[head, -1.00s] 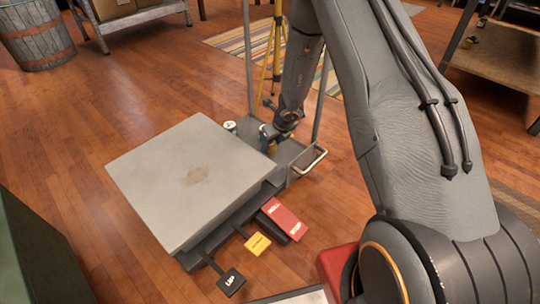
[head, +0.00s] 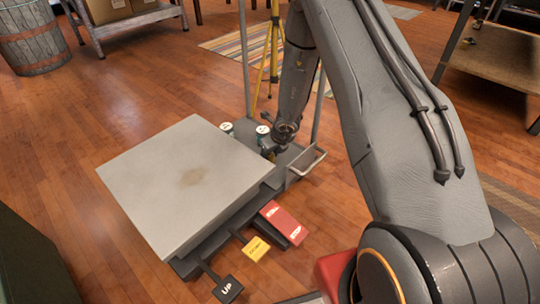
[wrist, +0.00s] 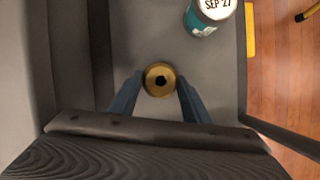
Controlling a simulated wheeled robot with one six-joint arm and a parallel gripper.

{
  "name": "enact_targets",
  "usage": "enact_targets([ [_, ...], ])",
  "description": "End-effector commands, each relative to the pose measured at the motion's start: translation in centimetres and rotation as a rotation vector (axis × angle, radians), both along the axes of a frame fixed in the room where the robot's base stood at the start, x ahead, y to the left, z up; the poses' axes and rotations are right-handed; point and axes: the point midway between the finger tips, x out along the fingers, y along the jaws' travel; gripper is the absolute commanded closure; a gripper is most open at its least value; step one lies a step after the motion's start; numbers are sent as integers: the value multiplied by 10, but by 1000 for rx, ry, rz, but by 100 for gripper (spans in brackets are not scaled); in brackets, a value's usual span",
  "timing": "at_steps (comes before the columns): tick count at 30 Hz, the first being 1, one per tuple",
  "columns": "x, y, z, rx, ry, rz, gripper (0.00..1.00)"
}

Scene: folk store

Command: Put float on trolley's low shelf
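The float is most likely the round brass-coloured piece with a dark central hole (wrist: 160,79) in the wrist view. My gripper (wrist: 160,84) has its two blue fingers at either side of it, close against its edges. In the head view my gripper (head: 270,150) is low over the trolley's grey low shelf (head: 284,158), and the float is hidden there. I cannot tell whether the float touches the shelf.
Two teal cans with white lids stand on the shelf, one left (head: 227,129) and one beside my gripper (head: 262,131). A grey platform (head: 190,180) with pedals is in front. A yellow tripod (head: 270,50) stands behind.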

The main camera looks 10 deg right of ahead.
Motion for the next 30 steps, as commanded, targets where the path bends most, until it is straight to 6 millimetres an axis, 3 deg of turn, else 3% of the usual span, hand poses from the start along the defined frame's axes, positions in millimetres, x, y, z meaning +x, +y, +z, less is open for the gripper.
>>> enact_targets([
  [3,0,0,0,0,0,0,39],
  [15,0,0,4,0,0,1,39],
  [30,-34,-14,94,0,-1,0,39],
])
